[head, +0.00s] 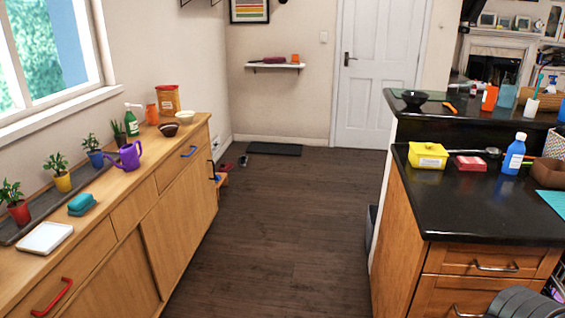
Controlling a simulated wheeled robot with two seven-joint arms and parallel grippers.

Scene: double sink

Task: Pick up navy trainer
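A small dark shoe-like item (244,161) lies on the floor at the far end of the aisle, by the left side of the doormat. It may be the navy trainer, but it is too small to be sure of its kind or colour. A reddish shoe-like item (226,168) lies just left of it, near the end of the wooden sideboard.
The long wooden sideboard (178,205) lines the left side. A black-topped counter (485,215) stands on the right. The dark wood floor (270,230) between them is clear up to the doormat (274,149). A small wooden stool (222,180) stands beside the sideboard's far end.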

